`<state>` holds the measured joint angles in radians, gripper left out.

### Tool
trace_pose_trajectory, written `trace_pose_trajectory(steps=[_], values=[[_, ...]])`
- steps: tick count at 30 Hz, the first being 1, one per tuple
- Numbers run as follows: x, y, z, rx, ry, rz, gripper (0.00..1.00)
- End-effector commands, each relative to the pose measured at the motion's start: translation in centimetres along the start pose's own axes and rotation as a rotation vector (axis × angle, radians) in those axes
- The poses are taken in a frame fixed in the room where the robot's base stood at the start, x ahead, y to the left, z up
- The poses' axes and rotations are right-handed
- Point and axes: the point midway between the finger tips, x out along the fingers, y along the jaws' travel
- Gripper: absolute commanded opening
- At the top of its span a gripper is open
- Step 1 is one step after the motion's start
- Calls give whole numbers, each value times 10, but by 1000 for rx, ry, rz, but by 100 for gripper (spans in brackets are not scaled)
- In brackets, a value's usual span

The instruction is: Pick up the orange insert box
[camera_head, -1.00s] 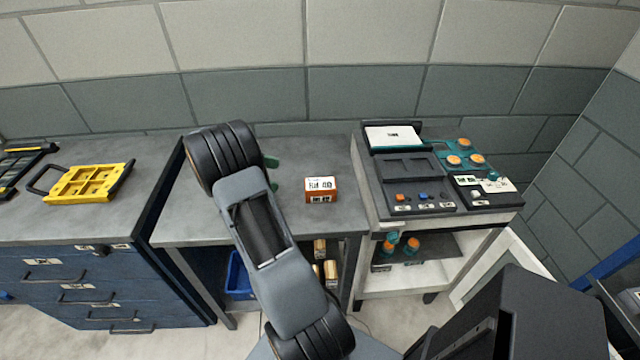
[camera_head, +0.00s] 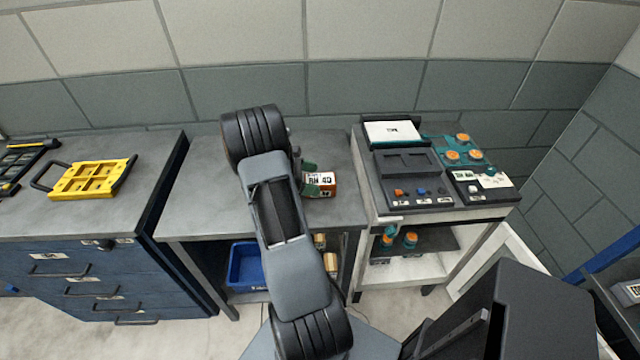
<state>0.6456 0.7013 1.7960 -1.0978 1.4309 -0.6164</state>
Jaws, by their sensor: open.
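The orange insert box (camera_head: 321,185) is a small orange block with a white printed label. It stands on the grey middle bench (camera_head: 205,205), towards its right side. My gripper (camera_head: 309,179) shows only as dark green finger parts just left of the box, partly behind my arm. It is open. One finger part overlaps the box's left edge in the picture; I cannot tell whether it touches. The box's left end is partly hidden.
A yellow tray with handles (camera_head: 92,179) lies on the blue drawer cabinet at left. A trolley (camera_head: 405,217) with dark panels and orange-topped teal parts stands right of the bench. A blue bin (camera_head: 245,266) and small boxes sit below the bench.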

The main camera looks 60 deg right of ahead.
Motion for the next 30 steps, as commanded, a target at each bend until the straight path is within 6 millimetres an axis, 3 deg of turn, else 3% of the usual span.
trace_pose_trajectory(steps=[12, 30], values=[[10, 0, -1, -1, 1, 0, 92], [10, 0, 0, -1, 0, 0, 34]])
